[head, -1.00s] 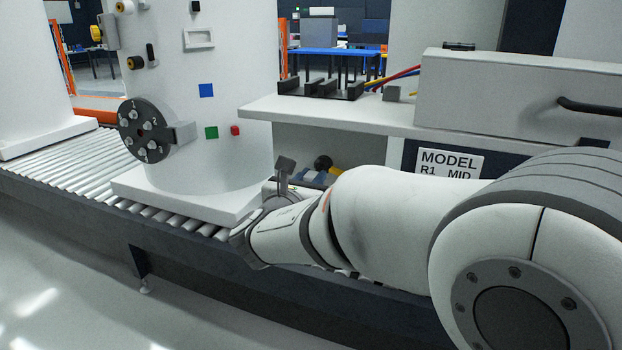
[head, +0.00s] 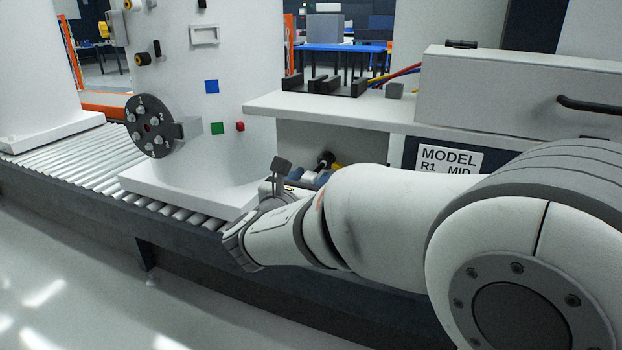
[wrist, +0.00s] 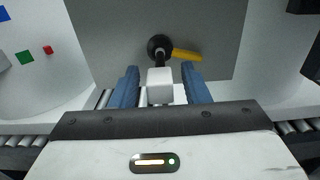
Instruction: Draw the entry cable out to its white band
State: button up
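The entry cable shows in the wrist view as a short dark length (wrist: 159,65) coming from a round black fitting (wrist: 157,46) on a grey panel. A white block (wrist: 160,84) sits at its near end. I cannot make out a separate white band. My gripper (wrist: 161,78) has its two blue fingers on either side of the white block, with a visible gap on both sides. In the head view my gripper (head: 309,178) is small and partly hidden by my arm, below the black fitting (head: 325,160).
A yellow lever (wrist: 187,55) sticks out right of the fitting, close to the right finger. A white tank (head: 240,95) with a numbered black disc (head: 149,126) stands on the roller conveyor (head: 70,166) to the left. A white shelf (head: 330,112) overhangs my gripper.

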jog(key=shift+s+a, duration=0.2)
jog(key=shift+s, duration=0.1)
jog(key=p+v, duration=0.2)
jog(key=v, duration=0.5)
